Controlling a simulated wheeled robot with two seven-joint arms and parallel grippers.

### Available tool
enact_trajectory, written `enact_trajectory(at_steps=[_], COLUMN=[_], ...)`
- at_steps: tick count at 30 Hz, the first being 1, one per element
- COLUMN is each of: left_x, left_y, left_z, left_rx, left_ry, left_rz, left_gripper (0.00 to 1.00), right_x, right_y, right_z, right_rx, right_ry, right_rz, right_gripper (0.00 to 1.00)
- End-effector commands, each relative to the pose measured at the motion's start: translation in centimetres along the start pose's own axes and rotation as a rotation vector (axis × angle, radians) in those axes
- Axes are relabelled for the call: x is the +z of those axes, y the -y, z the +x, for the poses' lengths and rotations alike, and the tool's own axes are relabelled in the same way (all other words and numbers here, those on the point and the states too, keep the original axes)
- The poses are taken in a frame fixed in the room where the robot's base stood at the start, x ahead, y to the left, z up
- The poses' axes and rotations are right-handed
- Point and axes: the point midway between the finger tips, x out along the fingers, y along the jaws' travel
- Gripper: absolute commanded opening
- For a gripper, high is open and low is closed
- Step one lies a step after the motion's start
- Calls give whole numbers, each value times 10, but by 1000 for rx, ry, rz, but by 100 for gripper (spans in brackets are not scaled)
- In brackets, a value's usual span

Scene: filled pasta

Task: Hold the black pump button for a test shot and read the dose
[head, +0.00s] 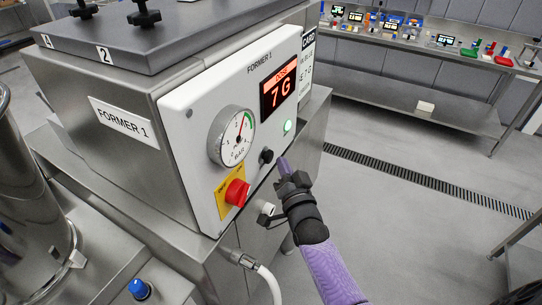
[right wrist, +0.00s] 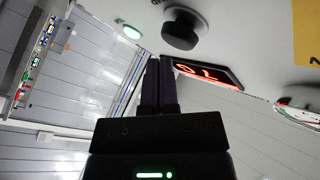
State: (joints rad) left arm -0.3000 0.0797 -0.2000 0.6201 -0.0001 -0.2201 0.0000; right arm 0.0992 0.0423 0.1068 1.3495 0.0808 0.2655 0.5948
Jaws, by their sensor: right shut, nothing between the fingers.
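The black pump button (head: 267,156) sticks out of the white panel (head: 185,140) of FORMER 1, below the green light (head: 287,126). In the right wrist view the button (right wrist: 183,30) shows just beyond my fingertips. The red-lit dose display (head: 279,90) reads 7 G. My right gripper (head: 283,165) is shut and empty, its tips beside the button at its right in the head view. The tips look apart from the button, though the exact gap is hard to tell. My left gripper is out of view.
A round pressure gauge (head: 232,136) and a red knob (head: 236,192) on a yellow plate sit left of the button. A white hose (head: 268,276) leaves the machine below. A steel bench (head: 430,55) with coloured items stands behind; the floor between is clear.

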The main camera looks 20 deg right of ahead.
Motion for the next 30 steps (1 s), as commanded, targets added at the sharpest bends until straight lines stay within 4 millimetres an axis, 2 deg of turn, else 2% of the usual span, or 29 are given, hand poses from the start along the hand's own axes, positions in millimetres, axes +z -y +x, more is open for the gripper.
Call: enact_trajectory(at_steps=[18,30], left_x=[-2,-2], left_y=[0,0], left_z=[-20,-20], left_rx=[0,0], left_ry=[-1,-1], left_rz=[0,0], left_gripper=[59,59], right_x=[-25,-25], right_y=[-25,-26], right_z=[-34,-35], right_rx=[1,0], right_ry=[1,0], right_rz=[-1,0], right_gripper=[0,0])
